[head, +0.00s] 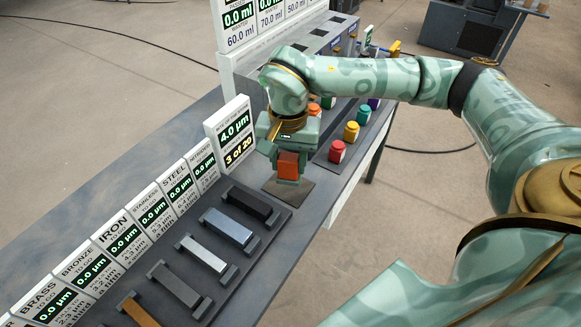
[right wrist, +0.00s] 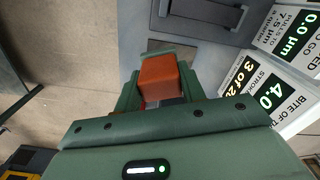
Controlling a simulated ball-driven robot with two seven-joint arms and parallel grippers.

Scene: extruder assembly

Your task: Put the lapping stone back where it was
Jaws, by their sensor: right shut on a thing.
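The lapping stone, an orange-red block (head: 288,160), is between the fingers of my right gripper (head: 288,172). In the right wrist view the stone (right wrist: 160,80) sits between the two green fingers, which are shut on it. The gripper points down over a dark square pad (head: 291,199) on the bench, in front of the sign reading 4.0 µm and 3 of 20 (head: 232,134). I cannot tell whether the stone touches the pad, as the fingers hide its lower end. My left gripper is not in view.
A dark rack (head: 262,262) with several metal bars lies left of the pad, with a row of signs (head: 122,236) behind it. Coloured-topped jars (head: 337,151) stand to the right. The bench edge is close in front of the pad.

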